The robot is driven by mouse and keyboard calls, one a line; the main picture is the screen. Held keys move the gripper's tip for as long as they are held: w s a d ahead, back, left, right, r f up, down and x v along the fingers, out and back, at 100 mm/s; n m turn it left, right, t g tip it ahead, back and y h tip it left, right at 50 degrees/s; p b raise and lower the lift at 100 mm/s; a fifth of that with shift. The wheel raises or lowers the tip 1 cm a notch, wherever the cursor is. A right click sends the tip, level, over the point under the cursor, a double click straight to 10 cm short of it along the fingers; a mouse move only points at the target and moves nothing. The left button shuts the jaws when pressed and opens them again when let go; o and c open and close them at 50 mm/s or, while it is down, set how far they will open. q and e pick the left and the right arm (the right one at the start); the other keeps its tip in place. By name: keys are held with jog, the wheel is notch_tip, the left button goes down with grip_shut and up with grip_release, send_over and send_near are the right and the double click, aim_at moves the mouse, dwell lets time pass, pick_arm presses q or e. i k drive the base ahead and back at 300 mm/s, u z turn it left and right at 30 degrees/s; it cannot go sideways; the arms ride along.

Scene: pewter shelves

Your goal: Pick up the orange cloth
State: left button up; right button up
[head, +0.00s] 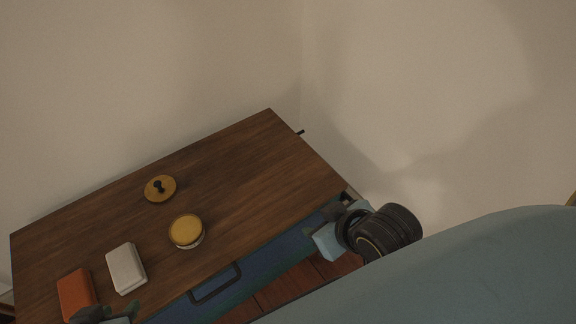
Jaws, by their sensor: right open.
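The orange cloth (76,292) is a folded, block-like bundle lying on the wooden tabletop at the lower left. My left gripper (98,314) shows only in part at the bottom edge, in front of the cloth's lower right corner. I cannot tell whether it touches the cloth or whether its jaws are open. My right gripper (338,214) is open by the right front corner of the table, far from the cloth, with nothing visible in it.
A white folded cloth (126,268) lies just right of the orange one. A yellow-topped round tin (187,231) and a round wooden lid with a dark knob (160,188) stand further back on the wooden table (255,165). A blue drawer front with a dark handle (216,284) faces me. The table's back right is clear.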

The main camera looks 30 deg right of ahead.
aim_at(77, 290)
jog(key=u, duration=1.1)
jog(key=k, duration=0.4)
jog(key=u, duration=1.95)
jog(key=i, duration=1.25)
jog(key=z, duration=2.4)
